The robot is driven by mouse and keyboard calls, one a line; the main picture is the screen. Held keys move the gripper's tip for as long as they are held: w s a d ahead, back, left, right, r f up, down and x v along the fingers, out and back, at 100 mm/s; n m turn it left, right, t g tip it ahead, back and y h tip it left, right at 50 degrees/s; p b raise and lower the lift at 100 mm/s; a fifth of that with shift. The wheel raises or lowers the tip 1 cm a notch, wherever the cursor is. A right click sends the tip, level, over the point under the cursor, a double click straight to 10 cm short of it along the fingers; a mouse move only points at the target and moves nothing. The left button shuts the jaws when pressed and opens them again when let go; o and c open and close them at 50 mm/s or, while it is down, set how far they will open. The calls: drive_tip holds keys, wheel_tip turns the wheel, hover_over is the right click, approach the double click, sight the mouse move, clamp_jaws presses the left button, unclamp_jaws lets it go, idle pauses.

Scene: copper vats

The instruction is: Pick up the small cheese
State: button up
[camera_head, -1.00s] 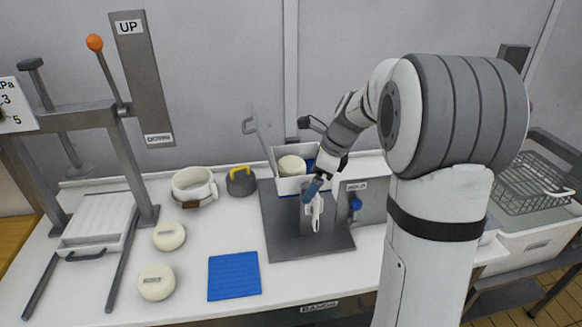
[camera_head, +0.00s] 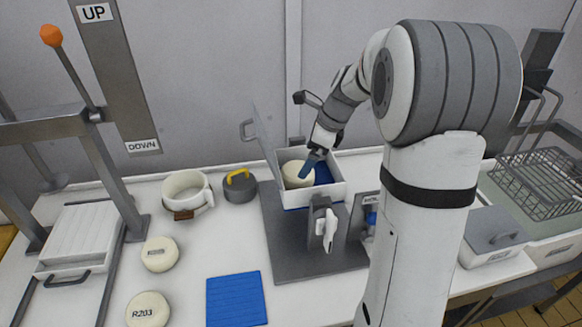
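A pale round cheese (camera_head: 294,176) sits in the left part of an open white box (camera_head: 310,197) with a blue inside. Two more pale cheeses lie on the table at the left: one cheese (camera_head: 160,253) with a label, and a nearer cheese (camera_head: 148,310) marked R203. I cannot tell for certain which one is the small cheese.
The box's raised lid (camera_head: 265,140) stands at its left. A white pot (camera_head: 187,193) and a grey weight with a yellow handle (camera_head: 240,186) stand behind. A blue mat (camera_head: 236,298) lies in front. A lever press (camera_head: 100,120) is at left, a wire basket (camera_head: 540,180) at right.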

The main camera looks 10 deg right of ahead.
sight(298, 172)
drive_tip(key=x, duration=0.2)
drive_tip(key=p+x, duration=0.1)
drive_tip(key=x, duration=0.4)
drive_tip(key=shift+w+a+f, duration=0.15)
drive_tip(key=shift+w+f, duration=0.15)
drive_tip(key=shift+r, duration=0.1)
drive_tip(key=c, duration=1.3)
